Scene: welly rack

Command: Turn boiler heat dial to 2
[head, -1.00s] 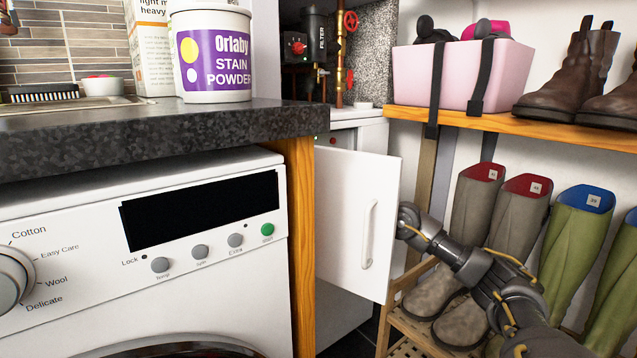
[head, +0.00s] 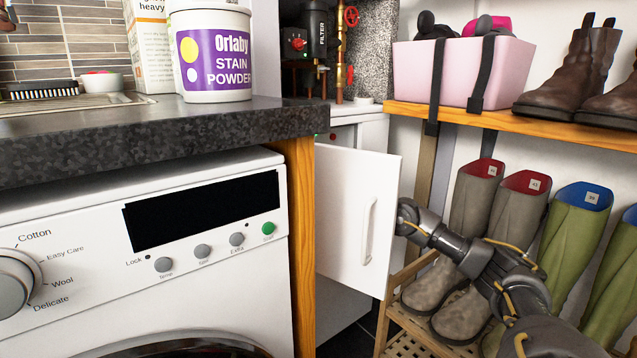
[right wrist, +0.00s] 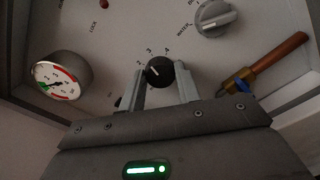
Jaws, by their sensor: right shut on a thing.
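The black boiler heat dial (right wrist: 159,71) is in the right wrist view, on a pale panel with the numbers 2, 3 and 4 printed around it. Its white pointer line slants to the upper left, in the area of 2 and 3; I cannot tell exactly which. My right gripper (right wrist: 159,82) is shut on the dial, with one finger at each side. In the head view the right hand is hidden behind the open white boiler door (head: 345,215); only my arm shows. My left gripper is not in view.
On the panel, a grey water knob (right wrist: 215,18) sits upper right, a round gauge (right wrist: 60,82) left, and a copper-coloured pipe with a valve (right wrist: 268,62) right. In the head view, boots (head: 475,215) stand close by my right arm, and the worktop (head: 150,135) is at left.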

